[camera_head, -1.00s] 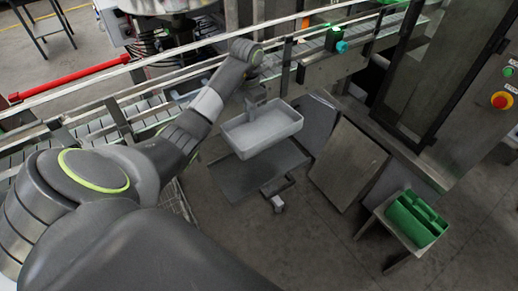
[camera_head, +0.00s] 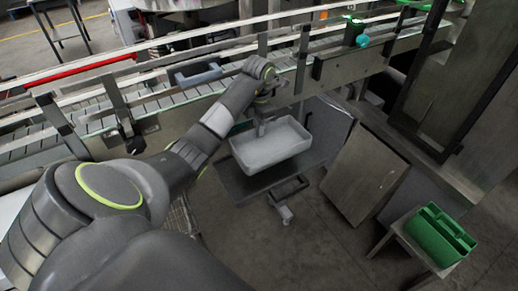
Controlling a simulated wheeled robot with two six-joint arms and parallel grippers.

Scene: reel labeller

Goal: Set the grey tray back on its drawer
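The grey tray (camera_head: 272,158) is a shallow, open, light-grey box that looks empty, just right of the picture's middle. My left gripper (camera_head: 261,130) reaches down to the tray's back wall and appears shut on it, though the fingertips are small and partly hidden. Below the tray is a dark flat plate (camera_head: 232,183), which looks like the drawer, sticking out from under the conveyor. The tray overlaps this plate in the view; whether it touches or hangs just above it I cannot tell. My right gripper is not in view.
The conveyor (camera_head: 180,103) with its rails runs behind the tray, with a blue-grey piece (camera_head: 197,74) on it. A leaning grey panel (camera_head: 362,178) stands right of the tray. A green box (camera_head: 437,236) sits on a small stand at the lower right. Bare floor lies in front.

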